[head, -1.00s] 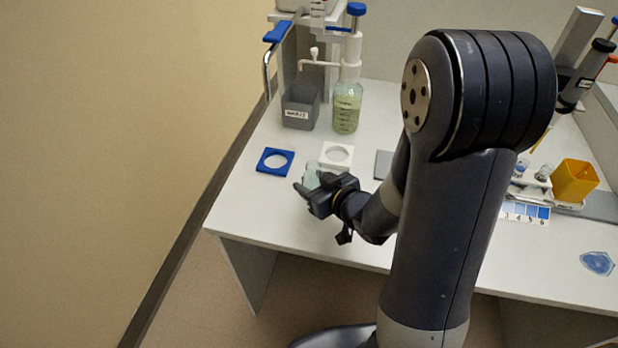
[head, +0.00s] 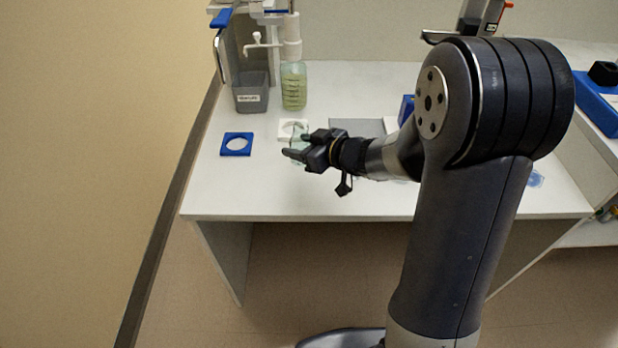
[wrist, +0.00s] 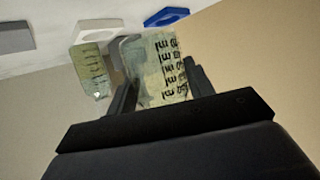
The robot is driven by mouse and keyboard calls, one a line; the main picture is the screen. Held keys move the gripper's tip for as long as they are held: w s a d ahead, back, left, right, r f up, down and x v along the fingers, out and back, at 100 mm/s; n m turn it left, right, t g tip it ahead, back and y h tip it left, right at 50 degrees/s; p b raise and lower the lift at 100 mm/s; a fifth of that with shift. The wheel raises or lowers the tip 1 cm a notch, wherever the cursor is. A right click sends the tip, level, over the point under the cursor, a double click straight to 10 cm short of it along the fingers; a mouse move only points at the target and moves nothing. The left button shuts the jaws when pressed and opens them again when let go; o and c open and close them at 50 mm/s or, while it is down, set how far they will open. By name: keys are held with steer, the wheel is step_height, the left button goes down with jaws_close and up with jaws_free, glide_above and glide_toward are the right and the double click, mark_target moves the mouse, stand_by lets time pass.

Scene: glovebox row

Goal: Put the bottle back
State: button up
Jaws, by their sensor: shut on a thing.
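My gripper (head: 303,146) is shut on a clear, pale green bottle (head: 298,139) above the front of the bench. In the wrist view, the bottle (wrist: 153,62) has dark graduation marks and sits between both fingers. The fingers partly hide it in the head view. A white square holder with a round hole (head: 287,130) lies just behind it and also shows in the wrist view (wrist: 97,27). A blue square holder with a round hole (head: 236,144) lies to the left, empty. I cannot tell whether the held bottle touches anything.
A green-liquid bottle (head: 294,88) stands under a dispenser, beside a grey labelled bin (head: 251,94). A grey mat (head: 356,126) lies right of the white holder. A second marked, greenish shape (wrist: 90,68) shows in the wrist view; its identity is unclear. The bench front left is clear.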

step_height(320, 180, down, 7)
steer(key=shift+f+b, duration=0.2)
steer(key=shift+b, duration=0.85)
steer(key=shift+f, duration=0.1)
steer(key=o, duration=1.1)
steer(key=shift+d+r, duration=0.1)
steer(key=shift+r, duration=0.15)
steer(key=p+v, duration=0.2)
steer(key=v, duration=0.9)
steer(key=shift+s+d, duration=0.3)
steer(key=shift+s, duration=0.05)
